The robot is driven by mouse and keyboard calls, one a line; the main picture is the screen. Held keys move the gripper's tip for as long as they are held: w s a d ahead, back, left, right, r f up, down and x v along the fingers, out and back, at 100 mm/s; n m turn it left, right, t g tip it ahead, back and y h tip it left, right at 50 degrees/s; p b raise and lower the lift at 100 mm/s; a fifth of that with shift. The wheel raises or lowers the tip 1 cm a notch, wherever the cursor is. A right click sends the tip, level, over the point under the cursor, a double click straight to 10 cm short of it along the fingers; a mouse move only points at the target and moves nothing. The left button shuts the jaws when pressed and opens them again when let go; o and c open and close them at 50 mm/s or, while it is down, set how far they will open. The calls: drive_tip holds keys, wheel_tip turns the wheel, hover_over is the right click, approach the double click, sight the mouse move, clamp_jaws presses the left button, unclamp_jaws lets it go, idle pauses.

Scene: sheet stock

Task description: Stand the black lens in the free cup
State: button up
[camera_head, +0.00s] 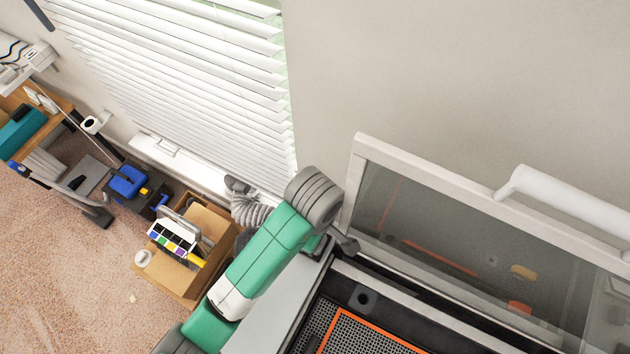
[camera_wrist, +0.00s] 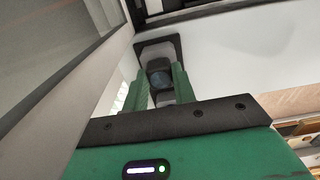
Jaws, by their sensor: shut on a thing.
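In the head view my arm reaches to the machine's back left corner, and the wrist hides the fingers and the lens. A black block with a round hole (camera_head: 363,298), possibly a cup, sits inside that corner.
A machine with a raised glass lid (camera_head: 455,235) and white handle (camera_head: 560,192) fills the right. Its dark mesh bed has an orange frame (camera_head: 372,327). A wall and window blinds (camera_head: 190,80) stand behind. A cardboard box (camera_head: 180,275) sits on the floor left.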

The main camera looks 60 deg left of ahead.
drive_tip(key=shift+f, duration=0.45)
clamp_jaws()
idle(0.6)
drive_tip(key=o, duration=1.5)
unclamp_jaws()
drive_tip(key=shift+o, duration=0.2)
drive_tip(key=shift+r, duration=0.1)
wheel_tip(320, 180, up, 5)
drive_tip(key=p, duration=0.6)
drive_tip(key=shift+r, duration=0.1)
drive_tip(key=shift+r+p, duration=0.55)
drive_tip(key=shift+r, duration=0.4)
